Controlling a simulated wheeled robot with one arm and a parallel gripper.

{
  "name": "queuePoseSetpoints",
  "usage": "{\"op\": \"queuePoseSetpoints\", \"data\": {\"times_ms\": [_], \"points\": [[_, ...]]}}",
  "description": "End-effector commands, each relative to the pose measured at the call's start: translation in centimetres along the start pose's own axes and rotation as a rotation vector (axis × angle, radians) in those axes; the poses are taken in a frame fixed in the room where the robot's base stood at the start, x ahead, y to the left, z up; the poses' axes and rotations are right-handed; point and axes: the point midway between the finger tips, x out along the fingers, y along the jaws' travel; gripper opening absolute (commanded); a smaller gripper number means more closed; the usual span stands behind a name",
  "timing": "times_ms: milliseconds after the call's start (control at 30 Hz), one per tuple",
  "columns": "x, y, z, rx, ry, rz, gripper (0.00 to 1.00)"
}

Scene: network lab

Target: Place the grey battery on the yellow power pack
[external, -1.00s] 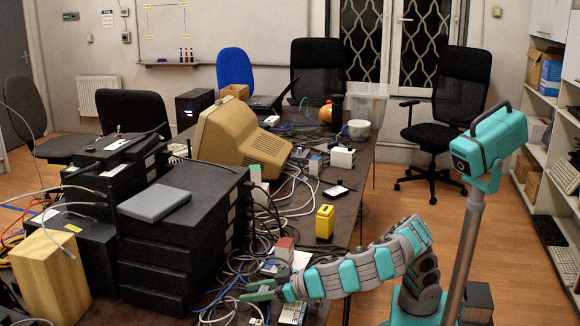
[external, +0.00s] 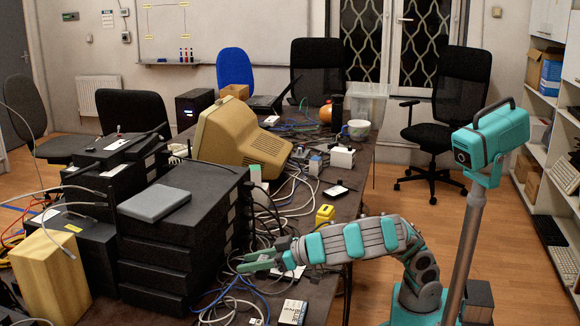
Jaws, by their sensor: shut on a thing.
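The yellow power pack (external: 325,213) stands on the table right of the cables; my arm hides its lower part in the external view. My gripper (external: 256,262), with green fingers, is left of the power pack and lower in the picture, over the cables beside the black stack. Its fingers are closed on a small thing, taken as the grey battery. The battery is mostly hidden between the fingers and too small to make out clearly. Gripper and power pack are apart.
Black equipment boxes (external: 165,255) with a grey flat box (external: 155,203) on top stand left of my gripper. Loose cables cover the table there. A beige monitor (external: 240,140) stands farther back.

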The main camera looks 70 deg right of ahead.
Motion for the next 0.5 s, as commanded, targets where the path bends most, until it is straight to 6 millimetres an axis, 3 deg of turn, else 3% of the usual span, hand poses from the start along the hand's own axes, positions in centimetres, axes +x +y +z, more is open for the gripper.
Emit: {"op": "queuePoseSetpoints", "data": {"times_ms": [367,500], "points": [[-0.1,0.5,-1.1,0.000,-0.001,0.002,0.00],[0.2,1.9,-2.9,-0.005,0.002,-0.007,0.00]]}}
